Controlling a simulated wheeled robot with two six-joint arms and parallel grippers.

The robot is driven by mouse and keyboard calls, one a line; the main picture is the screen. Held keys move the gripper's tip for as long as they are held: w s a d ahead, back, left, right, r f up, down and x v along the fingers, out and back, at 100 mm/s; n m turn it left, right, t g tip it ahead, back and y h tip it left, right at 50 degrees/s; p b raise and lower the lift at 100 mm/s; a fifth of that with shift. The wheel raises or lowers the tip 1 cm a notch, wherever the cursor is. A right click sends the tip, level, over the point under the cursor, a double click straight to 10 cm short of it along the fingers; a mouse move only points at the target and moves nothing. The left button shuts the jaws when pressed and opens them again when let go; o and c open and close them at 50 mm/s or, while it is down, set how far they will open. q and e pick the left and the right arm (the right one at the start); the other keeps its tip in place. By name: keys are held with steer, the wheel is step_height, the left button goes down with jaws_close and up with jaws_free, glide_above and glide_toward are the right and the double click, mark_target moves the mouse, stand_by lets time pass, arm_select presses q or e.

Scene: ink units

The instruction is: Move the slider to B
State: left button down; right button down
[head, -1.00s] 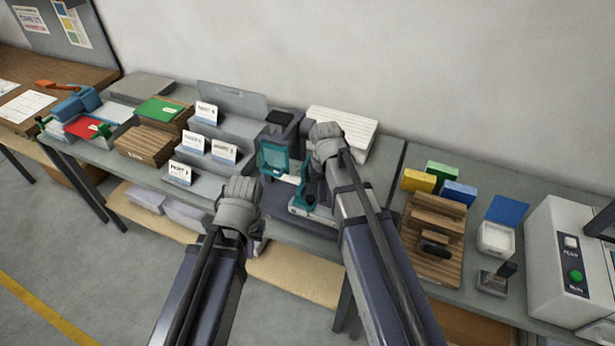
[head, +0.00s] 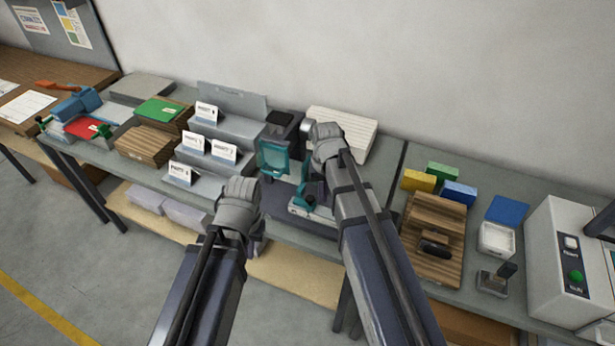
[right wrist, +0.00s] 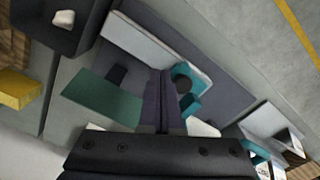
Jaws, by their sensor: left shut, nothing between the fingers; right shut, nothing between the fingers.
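A teal and grey unit stands at the middle of the bench. Its teal-framed clear panel (head: 279,158) and its pale base with a teal part and dark knob (head: 307,198) show in the head view. In the right wrist view the teal part with a round dark knob (right wrist: 187,88) lies just right of the shut fingers, apart from them as far as I can tell. No slider or letter B is legible. My right gripper (head: 326,145) is shut and empty above the unit. My left gripper (head: 238,200) is shut and empty in front of the bench edge.
Grey steps with white cards (head: 206,150) stand left of the unit. A white ribbed box (head: 345,130) is behind it. A wooden rack (head: 437,215), colored blocks and a control box with a green button (head: 575,276) are at the right.

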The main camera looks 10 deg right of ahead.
stand_by(0.4)
steer(key=shift+f+b, duration=1.75)
steer(key=shift+w+a, duration=0.1)
